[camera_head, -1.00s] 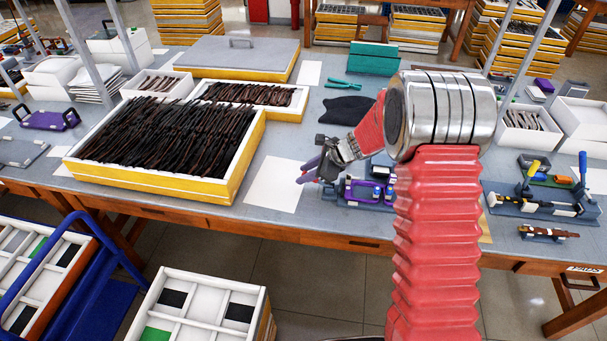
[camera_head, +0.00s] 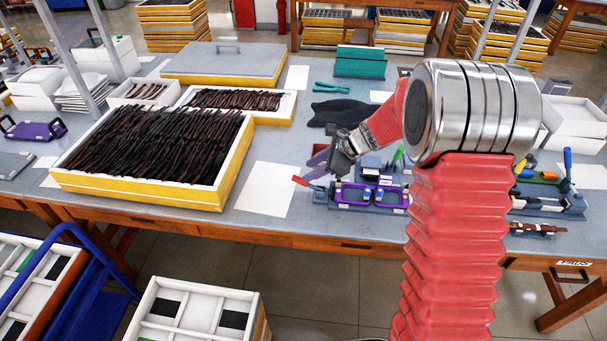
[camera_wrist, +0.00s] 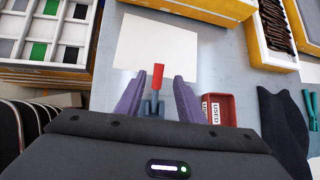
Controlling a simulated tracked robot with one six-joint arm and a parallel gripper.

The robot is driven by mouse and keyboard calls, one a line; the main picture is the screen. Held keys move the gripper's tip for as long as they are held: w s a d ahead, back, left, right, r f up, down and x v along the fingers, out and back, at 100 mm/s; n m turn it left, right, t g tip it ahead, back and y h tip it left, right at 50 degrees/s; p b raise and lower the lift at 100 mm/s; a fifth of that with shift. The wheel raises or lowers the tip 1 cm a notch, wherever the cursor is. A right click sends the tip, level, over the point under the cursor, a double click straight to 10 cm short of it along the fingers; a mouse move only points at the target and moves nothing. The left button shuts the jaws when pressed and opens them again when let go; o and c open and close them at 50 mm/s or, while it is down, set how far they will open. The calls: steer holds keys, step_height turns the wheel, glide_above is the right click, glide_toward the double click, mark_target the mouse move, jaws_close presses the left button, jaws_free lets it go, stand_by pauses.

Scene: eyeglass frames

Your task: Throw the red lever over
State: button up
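The red lever (camera_wrist: 158,76) stands up from a small grey base (camera_wrist: 152,107) in the wrist view. In the head view the red lever (camera_head: 301,181) shows at the left end of the workbench fixture, just below my gripper. My gripper (camera_wrist: 158,78) is open. Its two purple fingers are on either side of the lever, with visible gaps, and it is not gripped. In the head view my gripper (camera_head: 318,164) hangs over the fixture's left end, and my arm hides part of the bench behind it.
A purple fixture (camera_head: 357,185) with blue parts lies right of the lever. A white sheet (camera_wrist: 155,42) lies beyond the lever in the wrist view. A red bin (camera_wrist: 219,110) marked USED stands close to the right finger. A tray of dark frames (camera_head: 215,194) is to the left.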

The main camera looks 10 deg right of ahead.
steer(key=shift+v, duration=2.6)
steer(key=s+d+n+g+h, duration=0.1)
steer(key=s+n+g+h, duration=0.15)
steer(key=s+n, duration=0.75)
steer(key=s+r+n+t+h, duration=0.2)
steer(key=s+r+n, duration=0.3)
steer(key=s, duration=0.6)
steer(key=s+d+r+n+t+h, duration=0.1)
steer(key=s+r+n+t+h, duration=0.1)
steer(key=s+r+n, duration=0.4)
steer(key=s+r, duration=0.3)
steer(key=s, duration=0.2)
steer(key=shift+s+d+r+h, duration=0.2)
steer(key=shift+s+d+h, duration=0.1)
steer(key=shift+s+h, duration=0.05)
